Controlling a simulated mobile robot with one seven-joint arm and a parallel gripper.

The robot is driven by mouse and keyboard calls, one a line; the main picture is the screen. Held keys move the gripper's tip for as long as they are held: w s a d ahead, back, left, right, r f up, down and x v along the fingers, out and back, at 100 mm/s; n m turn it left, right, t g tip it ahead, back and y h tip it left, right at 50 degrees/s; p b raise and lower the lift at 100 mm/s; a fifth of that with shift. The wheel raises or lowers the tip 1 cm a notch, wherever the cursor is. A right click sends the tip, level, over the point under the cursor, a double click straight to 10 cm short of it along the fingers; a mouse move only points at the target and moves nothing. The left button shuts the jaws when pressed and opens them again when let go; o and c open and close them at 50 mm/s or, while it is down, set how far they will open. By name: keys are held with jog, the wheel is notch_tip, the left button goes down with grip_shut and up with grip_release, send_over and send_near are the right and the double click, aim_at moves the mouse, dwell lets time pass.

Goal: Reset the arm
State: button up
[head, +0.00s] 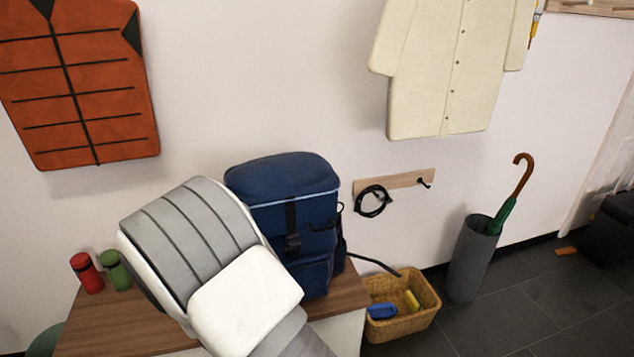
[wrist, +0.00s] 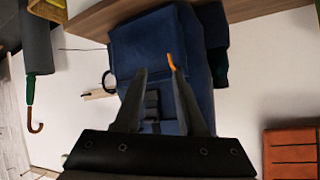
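My arm (head: 215,260) stands in the front middle of the head view, bent, and covers part of the backpack and bench. My gripper (wrist: 156,64) shows in the wrist view with its two dark fingers apart, and I see nothing held between them. It is hidden in the head view. The blue backpack (head: 290,188) stands on the wooden bench top (head: 130,315) and fills the wrist view behind the fingers (wrist: 150,40). A small orange piece (wrist: 170,62) shows by the right fingertip; I cannot tell what it belongs to.
Red (head: 86,273) and green (head: 116,270) bottles stand left of my arm. A wicker basket (head: 415,318), a grey umbrella stand (head: 469,265) and a hook rail with a black loop (head: 395,181) are to the right. An orange vest (head: 80,85) and cream coat (head: 445,75) hang above.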

jog(key=s+d+r+g+y, duration=0.1)
jog(key=d+r, duration=0.2)
jog(key=r, duration=0.4)
jog(key=d+r+n+g+y, duration=0.1)
jog(key=d+r+g, duration=0.15)
jog(key=r, duration=0.35)
jog(key=s+d+r+g+y, duration=0.1)
jog(key=d+r, duration=0.2)
jog(key=r, duration=0.4)
jog(key=s+d+r+n+g+h, duration=0.1)
jog(key=s+d+r+h, duration=0.1)
jog(key=s+d+r, duration=0.5)
jog(key=s+d+r+n+g+h, duration=0.1)
jog(key=s+d+r, duration=0.2)
jog(key=s+d, duration=0.65)
notch_tip(320, 180, up, 20)
jog(key=p, duration=2)
jog(key=shift+s, duration=0.3)
